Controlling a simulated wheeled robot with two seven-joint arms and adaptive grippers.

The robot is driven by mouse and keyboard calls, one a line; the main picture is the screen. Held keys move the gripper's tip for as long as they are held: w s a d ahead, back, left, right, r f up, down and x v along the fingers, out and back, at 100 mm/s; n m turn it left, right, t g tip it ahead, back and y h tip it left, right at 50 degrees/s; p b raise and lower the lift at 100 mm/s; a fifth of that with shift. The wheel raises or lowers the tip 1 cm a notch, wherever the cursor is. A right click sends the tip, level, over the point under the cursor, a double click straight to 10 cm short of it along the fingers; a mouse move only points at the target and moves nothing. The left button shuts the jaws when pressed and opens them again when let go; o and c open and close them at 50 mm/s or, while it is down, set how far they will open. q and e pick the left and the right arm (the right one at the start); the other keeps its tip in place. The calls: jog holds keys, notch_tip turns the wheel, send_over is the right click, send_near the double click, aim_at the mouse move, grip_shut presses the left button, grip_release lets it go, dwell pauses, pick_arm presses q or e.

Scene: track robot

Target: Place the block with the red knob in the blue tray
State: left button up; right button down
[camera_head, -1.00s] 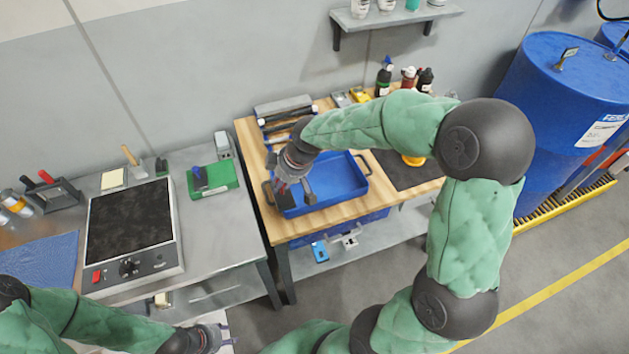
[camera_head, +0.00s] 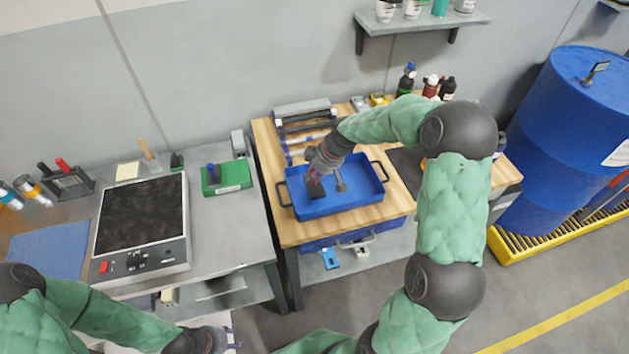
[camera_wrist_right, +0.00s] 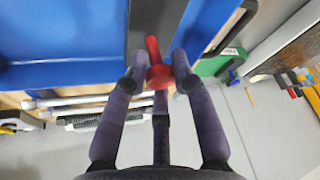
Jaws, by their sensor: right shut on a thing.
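The dark grey block (camera_head: 315,189) with the red knob is held over the left part of the blue tray (camera_head: 352,202). In the right wrist view the block (camera_wrist_right: 152,22) extends away from my fingers, and its red knob (camera_wrist_right: 156,74) is between them. My right gripper (camera_head: 316,176) is shut on the knob; its fingers also show in the right wrist view (camera_wrist_right: 159,66). I cannot tell whether the block touches the tray floor. My left gripper (camera_head: 236,339) is open and empty, low in front of the benches, far from the block.
The tray stands on a wooden workbench (camera_head: 292,232). Behind it lies a rack of tools (camera_head: 305,130). Bottles (camera_head: 406,82) stand at the back right. A steel bench (camera_head: 225,236) at left carries a hotplate (camera_head: 141,222) and a green block (camera_head: 226,178). A grey shape beside the block is unclear.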

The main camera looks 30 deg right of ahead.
aim_at(315, 184)
jog(key=shift+f+b, duration=0.3)
jog(key=shift+f, duration=1.05)
jog(key=shift+f, duration=0.15)
jog(key=c, duration=1)
grip_release()
jog(key=shift+s, duration=0.1)
jog(key=shift+r, duration=0.4)
jog(key=p+v, duration=0.2)
jog(key=v, duration=0.9)
jog(key=shift+s+d+r, duration=0.1)
jog(key=shift+r, duration=0.1)
